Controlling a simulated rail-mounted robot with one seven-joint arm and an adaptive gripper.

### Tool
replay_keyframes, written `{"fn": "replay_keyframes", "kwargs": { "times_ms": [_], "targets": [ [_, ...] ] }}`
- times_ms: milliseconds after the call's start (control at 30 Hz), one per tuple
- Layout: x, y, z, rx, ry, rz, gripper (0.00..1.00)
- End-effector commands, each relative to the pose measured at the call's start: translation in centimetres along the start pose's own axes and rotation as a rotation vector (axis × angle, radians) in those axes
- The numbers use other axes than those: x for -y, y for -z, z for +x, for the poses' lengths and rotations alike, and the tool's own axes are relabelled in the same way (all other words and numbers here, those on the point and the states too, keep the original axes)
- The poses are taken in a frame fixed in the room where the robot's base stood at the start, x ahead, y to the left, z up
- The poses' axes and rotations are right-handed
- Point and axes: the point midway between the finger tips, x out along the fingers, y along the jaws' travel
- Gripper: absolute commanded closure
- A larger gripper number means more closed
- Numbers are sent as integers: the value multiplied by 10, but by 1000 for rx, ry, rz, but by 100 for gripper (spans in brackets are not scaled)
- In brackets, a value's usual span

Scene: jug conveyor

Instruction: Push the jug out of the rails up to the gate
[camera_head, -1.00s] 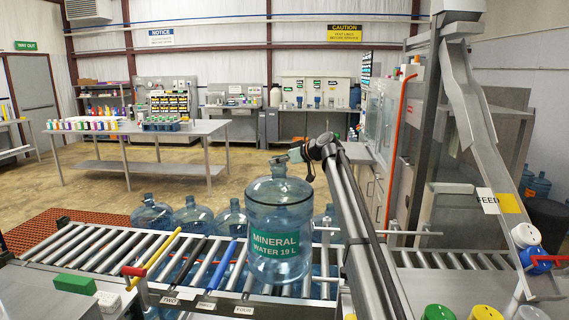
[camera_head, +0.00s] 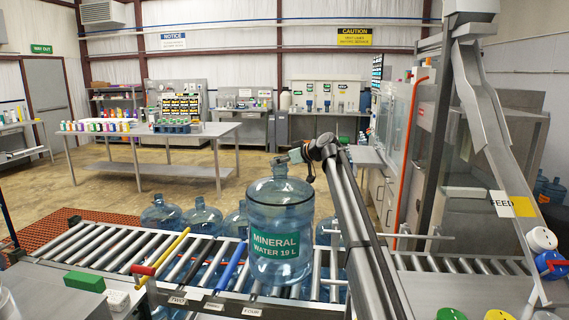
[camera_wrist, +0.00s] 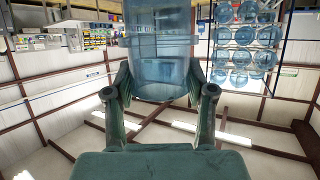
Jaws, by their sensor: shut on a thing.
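The clear blue jug (camera_head: 280,240) with a green "MINERAL WATER 19 L" label stands upright on the roller rails (camera_head: 110,250). My gripper (camera_head: 284,158) is at its neck in the head view, with my arm coming in from the right front. In the wrist view, the jug (camera_wrist: 160,60) sits between the two fingers, which are shut on it. The exact finger contact is hard to see. Left of the jug lie a blue bar (camera_head: 232,265), a black bar and a yellow bar (camera_head: 160,250) across the rollers. I cannot tell which part is the gate.
Several other blue jugs (camera_head: 202,218) stand behind the conveyor. A metal bar on posts (camera_head: 400,236) stands to the right. A red handle (camera_head: 143,270) and green block (camera_head: 84,282) are at the front left. The left rollers are clear.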

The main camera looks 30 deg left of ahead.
Motion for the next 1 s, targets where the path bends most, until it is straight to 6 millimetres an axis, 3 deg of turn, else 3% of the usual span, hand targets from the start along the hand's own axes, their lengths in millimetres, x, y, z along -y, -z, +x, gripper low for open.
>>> {"fn": "replay_keyframes", "kwargs": {
  "times_ms": [600,1000],
  "targets": [
    [18,12,33,0,1,1,100],
    [20,14,34,0,0,2,100]
  ]
}}
